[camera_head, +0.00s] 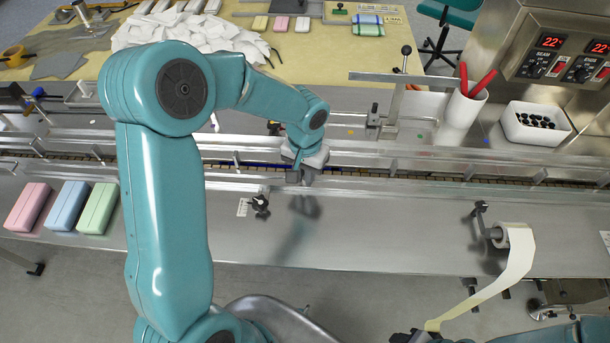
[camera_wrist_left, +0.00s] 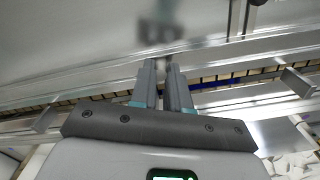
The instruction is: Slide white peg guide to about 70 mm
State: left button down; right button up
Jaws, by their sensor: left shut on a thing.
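My left gripper (camera_head: 304,176) is over the conveyor channel at its near guide rail (camera_head: 410,184). It also shows in the left wrist view (camera_wrist_left: 161,66), with its two fingers close together at the rail. It is shut on the guide's white peg, which the fingers almost wholly hide. A black clamp knob (camera_head: 260,203) and a small white scale label (camera_head: 243,207) sit just left of the gripper on the near steel deck. The scale is too small to read. A dark part at the bottom edge may be my right gripper; its fingers cannot be made out.
Pink (camera_head: 29,207), blue (camera_head: 68,206) and green (camera_head: 98,209) blocks lie on the deck at left. A tape roll (camera_head: 506,237) hangs at the right front. A white cup (camera_head: 461,112) and a white bin (camera_head: 535,124) stand behind the channel. The middle deck is clear.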

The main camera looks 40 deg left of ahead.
pick_arm(q)
jog(key=c, duration=1.1)
grip_release()
jog(key=shift+s, duration=0.1)
notch_tip(320, 180, up, 16)
jog(key=shift+r, duration=0.25)
